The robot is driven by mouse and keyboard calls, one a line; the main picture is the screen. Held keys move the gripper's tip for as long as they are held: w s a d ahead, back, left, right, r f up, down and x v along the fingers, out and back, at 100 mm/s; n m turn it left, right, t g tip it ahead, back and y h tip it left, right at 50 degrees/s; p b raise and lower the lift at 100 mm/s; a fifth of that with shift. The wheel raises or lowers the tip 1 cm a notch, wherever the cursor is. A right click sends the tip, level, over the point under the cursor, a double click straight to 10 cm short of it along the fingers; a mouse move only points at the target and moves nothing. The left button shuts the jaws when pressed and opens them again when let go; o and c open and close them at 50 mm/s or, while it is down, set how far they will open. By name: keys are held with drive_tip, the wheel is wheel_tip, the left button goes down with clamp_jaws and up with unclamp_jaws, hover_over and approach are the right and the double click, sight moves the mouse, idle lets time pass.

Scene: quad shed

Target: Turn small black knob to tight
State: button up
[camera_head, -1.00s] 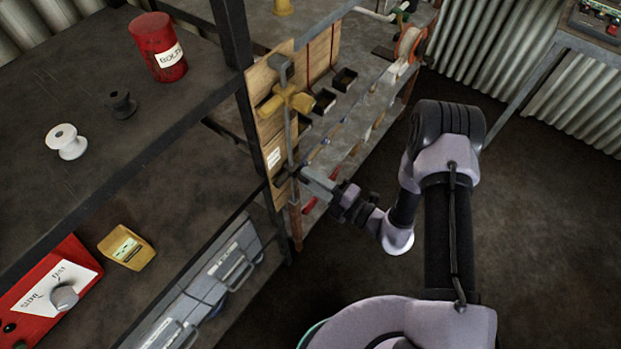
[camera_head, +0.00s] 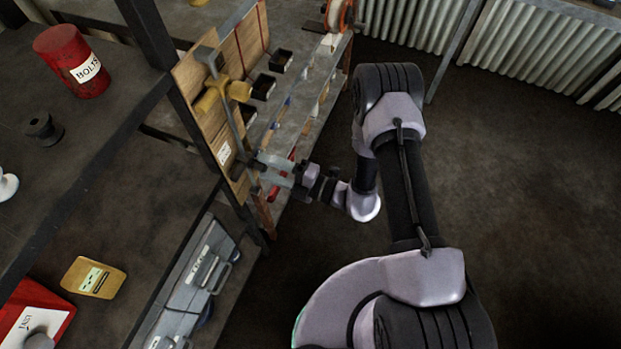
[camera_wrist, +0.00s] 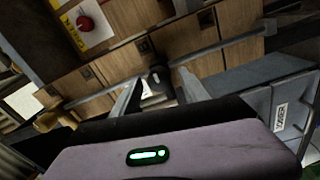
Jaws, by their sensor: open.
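The small black knob (camera_wrist: 157,75) is near the middle of the wrist view, by a grey metal bar (camera_wrist: 220,47) that crosses wooden panels. My gripper (camera_wrist: 159,77) is open, with one finger on each side of the knob in the picture. I cannot tell whether either finger touches it. In the head view my gripper (camera_head: 264,168) is at the lower part of the upright bar (camera_head: 232,118), which carries a yellow fitting (camera_head: 222,93) higher up. A dark part (camera_head: 240,168) shows there at the fingertips; the knob's setting cannot be read.
A wooden board (camera_head: 196,115) stands behind the bar, beside a dark shelf post (camera_head: 150,38). Small black bins (camera_head: 263,87) are to the right. A grey toolbox (camera_head: 205,265) sits on the lower shelf. Open floor (camera_head: 530,190) lies to the right.

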drive_tip(key=p+v, duration=0.2)
drive_tip(key=v, duration=1.4)
drive_tip(key=shift+d, duration=0.35)
drive_tip(key=s+a+r+n+g+h+b, duration=0.2)
drive_tip(key=s+r+n+g+h+b, duration=0.15)
drive_tip(key=r+n+g, duration=1.2)
drive_tip(key=s+d+r+n+t+h+b, duration=0.1)
drive_tip(key=s+d+r+n+t+h, duration=0.1)
drive_tip(key=n, duration=0.5)
drive_tip(key=s+d+r+n+t+h+b, duration=0.1)
drive_tip(key=s+d+r+n+t+h, duration=0.1)
drive_tip(key=r+n+t+h, duration=0.2)
drive_tip(key=s+d+r+n+t+h+b, duration=0.1)
drive_tip(key=r+n+t+h, duration=0.3)
drive_tip(key=n+t, duration=0.4)
drive_tip(key=shift+s+d+n+h, duration=0.65)
drive_tip(key=shift+d+n, duration=0.25)
drive_tip(key=shift+n, duration=0.95)
